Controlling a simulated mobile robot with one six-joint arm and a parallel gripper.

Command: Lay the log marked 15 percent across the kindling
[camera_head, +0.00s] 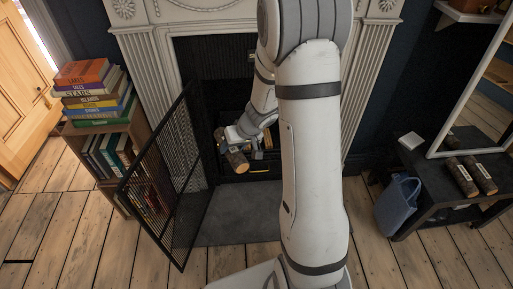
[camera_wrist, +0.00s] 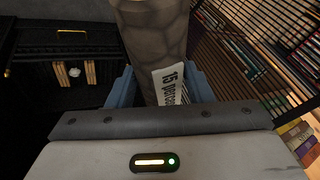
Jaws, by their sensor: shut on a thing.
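The log marked 15 percent (camera_wrist: 152,40) is in my gripper (camera_wrist: 160,90), between its two blue fingers. Its white label (camera_wrist: 171,84) reads "15 percent" and faces the wrist camera. In the head view the log (camera_head: 238,161) shows its pale cut end at my gripper (camera_head: 230,139), in front of the dark fireplace opening. The kindling (camera_wrist: 90,72) shows in the wrist view as pale upright sticks in the dark fireplace at the left, with a small whitish lump between them. The log is apart from these sticks in that picture. My arm hides much of the fireplace in the head view.
A black mesh fire screen (camera_head: 160,185) stands open at the left of the hearth (camera_head: 235,218). Two labelled logs (camera_head: 462,178) lie on a dark bench at the right, beside a mirror. A blue-grey bucket (camera_head: 397,207) stands on the floor. A low bookcase (camera_head: 137,130) stands left.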

